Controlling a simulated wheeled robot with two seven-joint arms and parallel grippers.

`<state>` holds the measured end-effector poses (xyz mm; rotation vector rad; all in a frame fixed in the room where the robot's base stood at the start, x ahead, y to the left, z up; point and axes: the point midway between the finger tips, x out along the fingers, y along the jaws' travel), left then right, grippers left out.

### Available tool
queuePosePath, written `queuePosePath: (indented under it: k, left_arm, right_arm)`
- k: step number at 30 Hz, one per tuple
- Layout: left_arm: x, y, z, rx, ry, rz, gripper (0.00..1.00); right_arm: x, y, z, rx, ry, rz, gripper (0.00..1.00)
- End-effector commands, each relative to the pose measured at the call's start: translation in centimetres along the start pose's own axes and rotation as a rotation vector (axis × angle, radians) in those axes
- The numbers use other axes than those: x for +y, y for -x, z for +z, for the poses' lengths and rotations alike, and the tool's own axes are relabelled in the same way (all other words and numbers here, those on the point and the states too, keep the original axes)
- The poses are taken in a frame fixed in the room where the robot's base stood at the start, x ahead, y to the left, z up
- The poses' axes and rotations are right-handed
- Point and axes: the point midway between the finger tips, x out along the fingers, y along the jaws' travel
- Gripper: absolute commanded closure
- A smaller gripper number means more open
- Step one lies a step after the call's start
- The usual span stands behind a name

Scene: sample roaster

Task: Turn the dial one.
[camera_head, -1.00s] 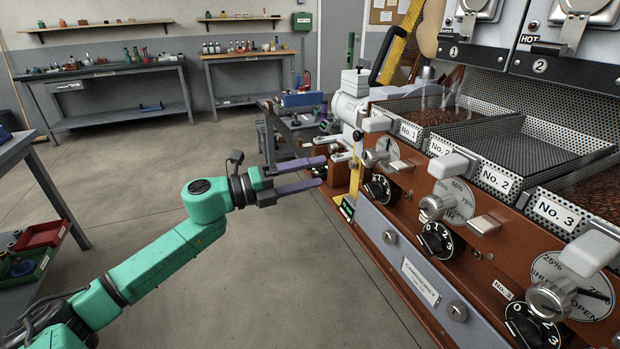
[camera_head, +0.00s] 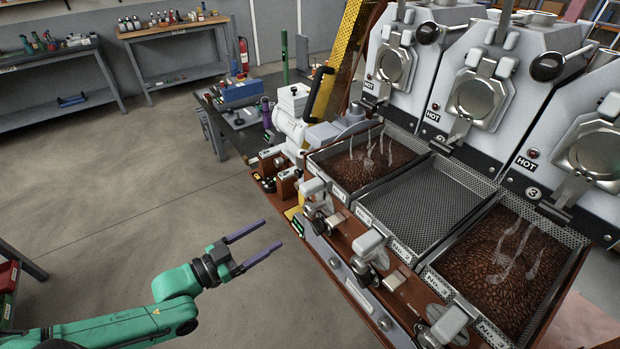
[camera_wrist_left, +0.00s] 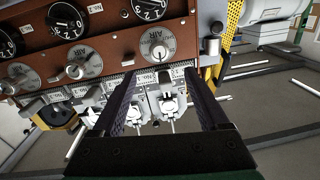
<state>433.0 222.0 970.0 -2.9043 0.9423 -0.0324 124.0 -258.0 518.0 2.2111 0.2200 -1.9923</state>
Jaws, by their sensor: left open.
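Dial one is a black knob with white numbers, at the top of the left wrist view (camera_wrist_left: 150,8), cut by the frame's top edge. It sits on the brown front panel of the roaster beside the round silver AIR dial (camera_wrist_left: 157,46). In the head view dial one is hard to make out under the No. 1 lever. My left gripper (camera_head: 272,236) is open and empty, its two purple-grey fingers apart, over the floor to the left of the panel. Its fingers also show in the left wrist view (camera_wrist_left: 160,88), and nothing is between them. My right gripper is not in view.
Other black dials, such as one near the No. 2 label (camera_wrist_left: 67,20), sit along the panel. White-handled levers (camera_head: 368,243) stick out from the front. Bean trays (camera_head: 365,165) and an empty mesh tray (camera_head: 420,205) lie behind. The floor (camera_head: 130,180) left of the gripper is clear.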

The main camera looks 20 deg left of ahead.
Motion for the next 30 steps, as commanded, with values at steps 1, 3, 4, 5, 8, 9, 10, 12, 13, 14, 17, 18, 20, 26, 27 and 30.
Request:
queuePosePath:
  k: [1,3,4,5,8,9,10,12,13,14,17,18,20,26,27,30]
  left_arm:
    - [-0.1,-0.4,0.3,0.005,0.000,-0.002,0.23]
    - [-0.1,-1.3,0.4,0.007,-0.003,-0.003,0.23]
    - [-0.1,-1.8,0.3,0.010,-0.005,-0.003,0.23]
    - [-0.1,-2.4,0.3,0.010,-0.005,-0.003,0.23]
    - [-0.2,-4.6,0.2,0.013,-0.007,-0.004,0.23]
    - [-0.2,-5.5,0.1,0.013,-0.007,-0.003,0.23]
    - [-0.1,-6.2,0.1,0.013,-0.007,-0.001,0.23]
    - [-0.2,-7.8,0.0,0.012,-0.006,-0.004,0.23]
    - [-0.2,-8.6,-0.1,0.014,-0.006,-0.002,0.23]
    - [-0.1,-9.3,-0.1,0.012,-0.007,0.000,0.23]
    - [-0.1,-11.6,-0.1,0.012,-0.007,-0.001,0.23]
    - [-0.1,-12.4,-0.1,0.011,-0.008,-0.001,0.23]
    - [-0.2,-13.4,0.0,0.009,-0.007,-0.002,0.23]
    - [-0.1,-14.5,0.1,0.005,-0.008,0.000,0.23]
    - [-0.1,-14.5,0.1,0.004,-0.008,0.000,0.23]
    - [-0.1,-14.5,0.1,0.005,-0.008,0.000,0.23]
  right_arm:
    - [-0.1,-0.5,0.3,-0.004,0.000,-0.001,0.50]
    - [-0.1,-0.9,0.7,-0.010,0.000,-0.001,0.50]
    - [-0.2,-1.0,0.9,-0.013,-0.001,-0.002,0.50]
    - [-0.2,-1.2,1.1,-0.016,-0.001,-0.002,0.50]
    - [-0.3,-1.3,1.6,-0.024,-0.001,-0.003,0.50]
    - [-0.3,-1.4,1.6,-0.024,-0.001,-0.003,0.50]
    - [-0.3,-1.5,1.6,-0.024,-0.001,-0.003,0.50]
    - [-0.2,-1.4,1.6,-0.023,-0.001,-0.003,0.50]
    - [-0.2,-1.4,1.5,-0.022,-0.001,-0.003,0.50]
    - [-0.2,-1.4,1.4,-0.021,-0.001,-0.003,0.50]
    - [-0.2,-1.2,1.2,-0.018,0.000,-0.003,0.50]
    - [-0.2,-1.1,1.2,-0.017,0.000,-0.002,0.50]
    - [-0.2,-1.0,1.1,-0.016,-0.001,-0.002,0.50]
    - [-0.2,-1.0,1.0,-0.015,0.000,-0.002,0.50]
    - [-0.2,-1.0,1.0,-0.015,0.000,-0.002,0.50]
    - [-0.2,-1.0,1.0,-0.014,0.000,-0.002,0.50]
